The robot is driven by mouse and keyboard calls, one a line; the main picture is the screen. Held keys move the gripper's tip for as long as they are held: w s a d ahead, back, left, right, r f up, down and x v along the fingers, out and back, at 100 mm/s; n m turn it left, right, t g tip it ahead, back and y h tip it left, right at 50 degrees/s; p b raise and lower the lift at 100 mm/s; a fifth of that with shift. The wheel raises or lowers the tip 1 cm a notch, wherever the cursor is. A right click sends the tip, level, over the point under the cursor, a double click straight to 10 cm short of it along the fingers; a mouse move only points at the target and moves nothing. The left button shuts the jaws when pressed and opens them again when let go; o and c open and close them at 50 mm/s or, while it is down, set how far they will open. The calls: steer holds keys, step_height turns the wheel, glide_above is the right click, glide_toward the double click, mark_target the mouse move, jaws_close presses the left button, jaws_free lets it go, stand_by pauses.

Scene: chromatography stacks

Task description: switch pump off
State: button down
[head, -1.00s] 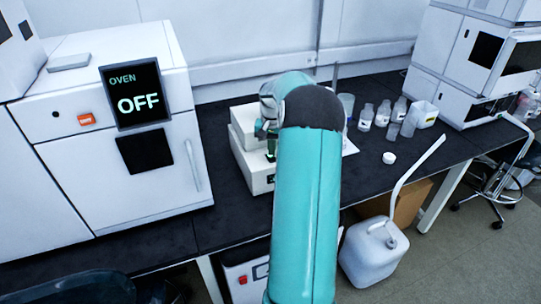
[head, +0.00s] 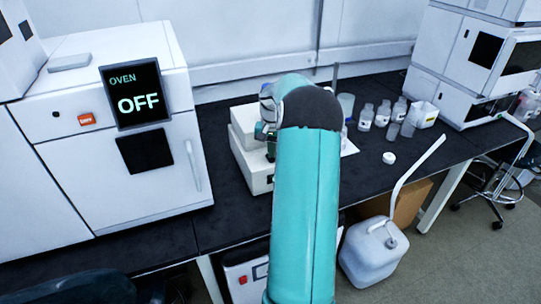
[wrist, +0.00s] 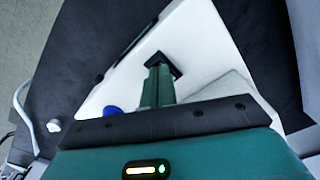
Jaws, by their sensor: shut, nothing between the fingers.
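A white box-shaped unit (head: 256,178) stands on the dark bench, partly hidden behind my arm; no label naming it as the pump is readable. My gripper (head: 271,156) is over its top in the head view. In the wrist view my green fingers (wrist: 160,80) are together and empty, pointing at the white top (wrist: 187,38). A small dark square shows at the fingertips; I cannot tell whether it is a switch or part of the fingers, or whether they touch the unit.
An oven (head: 120,185) with an OFF display (head: 137,95) stands left. Another white unit (head: 245,282) with a red switch is below the bench. Bottles (head: 382,113) and a small white cap (head: 389,158) are to the right; a jug (head: 373,255) stands on the floor.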

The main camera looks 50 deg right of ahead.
steer(key=shift+r, duration=3.4)
steer(key=shift+s, duration=0.1)
